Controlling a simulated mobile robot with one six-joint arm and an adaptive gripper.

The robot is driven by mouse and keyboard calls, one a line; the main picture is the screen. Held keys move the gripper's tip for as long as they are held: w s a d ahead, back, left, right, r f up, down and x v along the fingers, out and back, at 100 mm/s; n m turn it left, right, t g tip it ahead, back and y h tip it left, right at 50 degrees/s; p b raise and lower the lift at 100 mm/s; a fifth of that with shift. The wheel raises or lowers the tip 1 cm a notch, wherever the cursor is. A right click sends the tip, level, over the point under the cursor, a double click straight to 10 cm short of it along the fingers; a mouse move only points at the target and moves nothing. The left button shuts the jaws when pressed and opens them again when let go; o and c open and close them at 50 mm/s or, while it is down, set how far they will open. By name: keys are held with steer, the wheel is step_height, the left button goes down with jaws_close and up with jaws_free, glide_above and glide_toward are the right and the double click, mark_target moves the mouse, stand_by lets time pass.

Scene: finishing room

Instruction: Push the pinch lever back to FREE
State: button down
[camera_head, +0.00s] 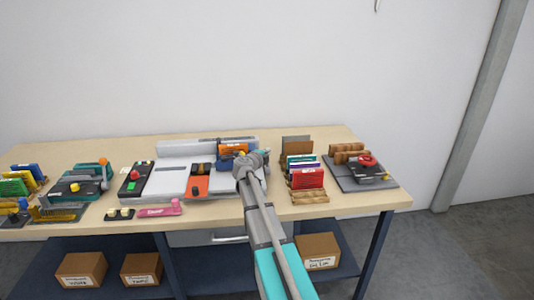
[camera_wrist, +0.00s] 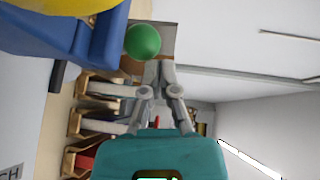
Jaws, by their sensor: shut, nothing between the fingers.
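My gripper (camera_wrist: 158,72) is shut and empty in the wrist view, its fingertips close below a round green knob (camera_wrist: 142,41). I cannot tell whether they touch it. The knob sits beside a blue housing (camera_wrist: 60,35); I cannot tell for sure that it is the pinch lever's knob. A white panel with letters ending in "CH" (camera_wrist: 12,172) shows at the lower left. In the head view my gripper (camera_head: 264,155) is at the right end of a grey-white machine (camera_head: 180,182). My arm hides part of that end, and no FREE mark is readable.
A wooden rack with coloured folders (camera_head: 306,180) stands just right of my arm. Beyond it is a dark device with a red knob (camera_head: 367,160). The table's (camera_head: 225,213) front edge is mostly clear.

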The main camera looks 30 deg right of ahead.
steer(key=shift+w, duration=0.1)
stand_by(0.4)
steer(key=shift+r, duration=0.1)
steer(key=shift+s+a+r+p, duration=0.15)
steer(key=shift+s+r+p, duration=0.2)
steer(key=shift+s, duration=0.15)
steer(key=s+a+r+p, duration=0.5)
steer(key=s+a, duration=0.2)
steer(key=a, duration=0.1)
steer(key=shift+a+r, duration=0.15)
steer(key=shift+w, duration=0.1)
stand_by(0.4)
